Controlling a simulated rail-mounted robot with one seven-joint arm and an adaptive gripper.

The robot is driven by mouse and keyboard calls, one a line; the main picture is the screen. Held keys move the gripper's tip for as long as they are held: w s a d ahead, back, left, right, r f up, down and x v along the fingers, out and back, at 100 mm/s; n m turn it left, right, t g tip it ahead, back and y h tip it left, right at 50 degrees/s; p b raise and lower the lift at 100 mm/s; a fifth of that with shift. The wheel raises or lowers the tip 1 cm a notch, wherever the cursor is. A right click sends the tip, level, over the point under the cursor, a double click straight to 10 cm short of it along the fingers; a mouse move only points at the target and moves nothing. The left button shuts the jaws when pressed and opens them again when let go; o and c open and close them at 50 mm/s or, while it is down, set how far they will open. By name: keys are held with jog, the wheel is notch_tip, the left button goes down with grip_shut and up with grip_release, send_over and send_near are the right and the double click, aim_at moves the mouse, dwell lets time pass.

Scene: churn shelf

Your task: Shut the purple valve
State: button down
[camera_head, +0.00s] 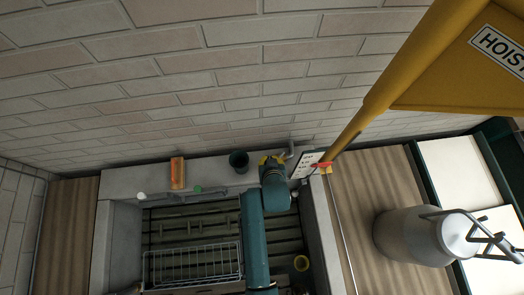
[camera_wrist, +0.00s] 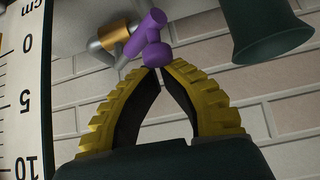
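The purple valve handle (camera_wrist: 150,40) shows at the top of the wrist view. It is a bar with rounded ends, on a brass collar (camera_wrist: 113,37) and a metal pipe. My gripper (camera_wrist: 161,68) has yellow ribbed fingers with black inner pads. Its tips come together just below the handle's lower round end; whether they touch it I cannot tell. No part of the handle shows between the pads. In the head view my gripper (camera_head: 273,160) is at the wall behind the basin, next to a grey pipe (camera_head: 291,149); the purple handle is hidden there.
A dark green cup (camera_head: 239,161) stands left of my gripper, and an orange block (camera_head: 178,172) farther left. A ruler board (camera_head: 307,164) is close on the right. A wire rack (camera_head: 192,266) lies in the basin. A yellow hoist (camera_head: 400,75) and a metal churn (camera_head: 415,236) are at right.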

jog(key=shift+s+d+p, duration=0.45)
jog(key=shift+s+d, duration=0.15)
jog(key=shift+s, duration=0.05)
jog(key=shift+s+d+f+p, duration=0.1)
jog(key=shift+s+d+p, duration=0.25)
jog(key=shift+d, duration=0.4)
dwell(1.1)
jog(key=v, duration=1.2)
